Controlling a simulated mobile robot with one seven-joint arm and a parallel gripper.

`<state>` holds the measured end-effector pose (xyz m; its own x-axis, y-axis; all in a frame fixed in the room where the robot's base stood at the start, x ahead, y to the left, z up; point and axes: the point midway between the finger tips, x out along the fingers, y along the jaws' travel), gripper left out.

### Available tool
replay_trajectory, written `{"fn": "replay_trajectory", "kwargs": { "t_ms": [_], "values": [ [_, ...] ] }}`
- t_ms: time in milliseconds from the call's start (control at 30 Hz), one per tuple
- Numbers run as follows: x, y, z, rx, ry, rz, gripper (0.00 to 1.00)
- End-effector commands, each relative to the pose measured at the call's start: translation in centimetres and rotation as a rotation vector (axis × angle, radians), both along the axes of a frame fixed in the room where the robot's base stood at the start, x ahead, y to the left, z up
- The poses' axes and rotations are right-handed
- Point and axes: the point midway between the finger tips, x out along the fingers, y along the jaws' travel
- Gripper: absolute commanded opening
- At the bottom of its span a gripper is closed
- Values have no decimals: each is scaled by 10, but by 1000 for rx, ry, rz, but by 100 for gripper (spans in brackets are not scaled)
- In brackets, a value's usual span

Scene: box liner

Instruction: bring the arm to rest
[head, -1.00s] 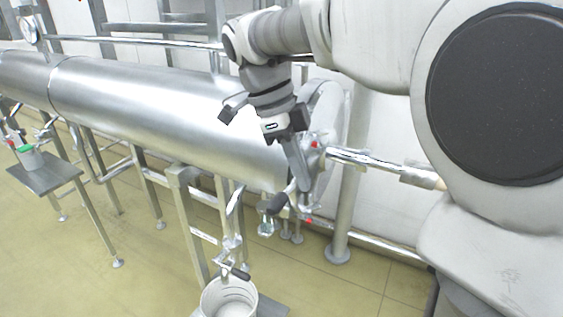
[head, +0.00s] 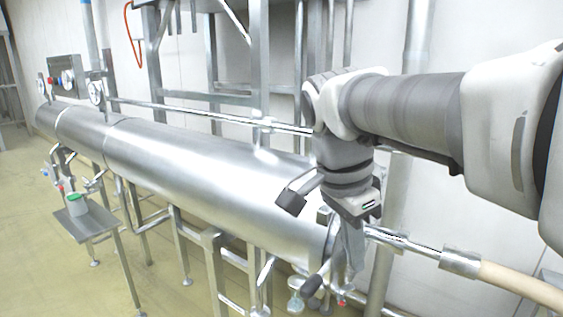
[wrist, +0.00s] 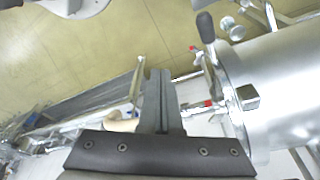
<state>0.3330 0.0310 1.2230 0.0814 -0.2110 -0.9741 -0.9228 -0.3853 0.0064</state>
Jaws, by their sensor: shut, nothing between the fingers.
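My gripper (head: 349,250) hangs below my wrist at the right of centre in the head view, in front of the near end of a long steel cylinder (head: 185,160). In the wrist view my gripper's fingers (wrist: 158,78) are together with nothing between them. The cylinder's end (wrist: 285,90) stands to their right in that view, apart from them in the picture. How far they are from it in depth I cannot tell.
A pipe with a tan hose (head: 520,285) runs past my gripper on the right. A black-handled valve (head: 312,285) sits below. Open floor (head: 30,270) lies at the left.

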Motion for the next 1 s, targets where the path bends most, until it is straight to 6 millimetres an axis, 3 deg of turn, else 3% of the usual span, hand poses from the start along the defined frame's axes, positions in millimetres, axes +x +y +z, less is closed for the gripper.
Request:
{"fn": "replay_trajectory", "kwargs": {
  "t_ms": [300,600,800,1000],
  "values": [
    [-46,-19,-19,4,-87,554,0],
    [-78,-29,-45,-90,-197,1008,0],
    [-86,-31,-55,-142,-235,1149,0],
    [-87,-31,-57,-150,-237,1171,0]
  ]
}}
